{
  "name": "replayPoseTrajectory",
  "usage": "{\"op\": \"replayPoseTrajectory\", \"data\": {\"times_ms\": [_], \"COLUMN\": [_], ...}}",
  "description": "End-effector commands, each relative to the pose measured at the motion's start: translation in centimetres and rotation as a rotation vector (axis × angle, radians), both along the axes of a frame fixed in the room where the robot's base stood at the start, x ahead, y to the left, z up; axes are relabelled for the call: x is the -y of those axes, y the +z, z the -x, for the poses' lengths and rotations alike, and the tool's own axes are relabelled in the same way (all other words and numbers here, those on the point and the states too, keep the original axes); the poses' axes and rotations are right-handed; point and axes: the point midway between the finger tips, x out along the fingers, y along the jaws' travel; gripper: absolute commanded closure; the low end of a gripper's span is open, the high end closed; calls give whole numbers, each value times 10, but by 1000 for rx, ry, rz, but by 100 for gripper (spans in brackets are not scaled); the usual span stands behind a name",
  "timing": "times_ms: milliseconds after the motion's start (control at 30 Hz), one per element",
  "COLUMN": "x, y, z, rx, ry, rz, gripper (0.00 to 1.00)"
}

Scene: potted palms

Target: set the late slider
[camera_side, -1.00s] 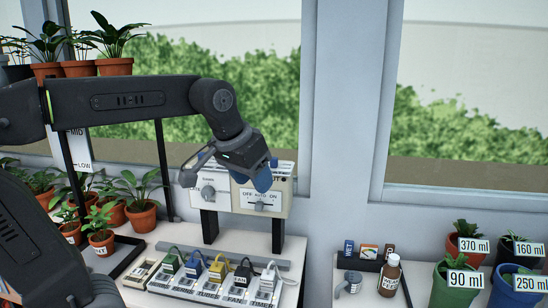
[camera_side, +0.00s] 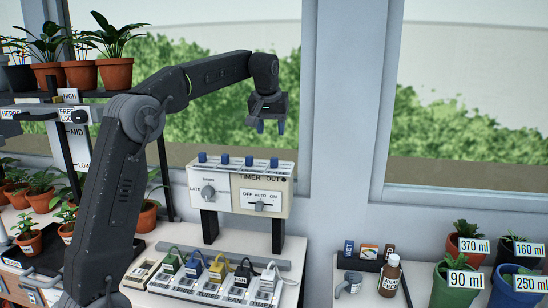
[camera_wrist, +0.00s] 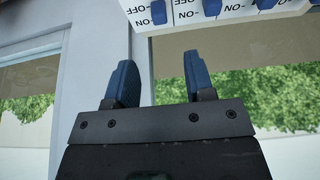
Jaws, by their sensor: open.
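A pale timer box (camera_side: 240,203) stands on dark legs at the back of the bench. Several blue sliders stick up along its top; the leftmost slider (camera_side: 202,157) and rightmost slider (camera_side: 274,162) show clearly. Its front has a round knob (camera_side: 208,192) with "LATE" at its left, and an "OFF AUTO ON" switch (camera_side: 260,206). I cannot tell which top slider is the late one. My gripper (camera_side: 268,127) hangs above the box's right part, open, empty and apart from it. In the wrist view my gripper (camera_wrist: 158,65) points towards the ON/OFF panel (camera_wrist: 188,12) with blue sliders.
A power strip (camera_side: 215,280) with several coloured plugs lies below the box. A brown bottle (camera_side: 390,277) and labelled pots (camera_side: 463,283) stand at the right. Potted plants (camera_side: 113,62) fill the left shelf. Window space around my gripper is free.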

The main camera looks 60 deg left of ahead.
Motion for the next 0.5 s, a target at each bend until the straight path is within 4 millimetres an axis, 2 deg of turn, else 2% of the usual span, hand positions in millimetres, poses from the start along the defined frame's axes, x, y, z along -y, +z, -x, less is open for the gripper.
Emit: {"op": "replayPoseTrajectory", "data": {"times_ms": [300, 500], "x": [-18, -26], "y": [-62, -89], "z": [-18, -26], "rx": [-2, -1], "ry": [-1, -1], "rz": [2, 0], "gripper": [51, 51]}}
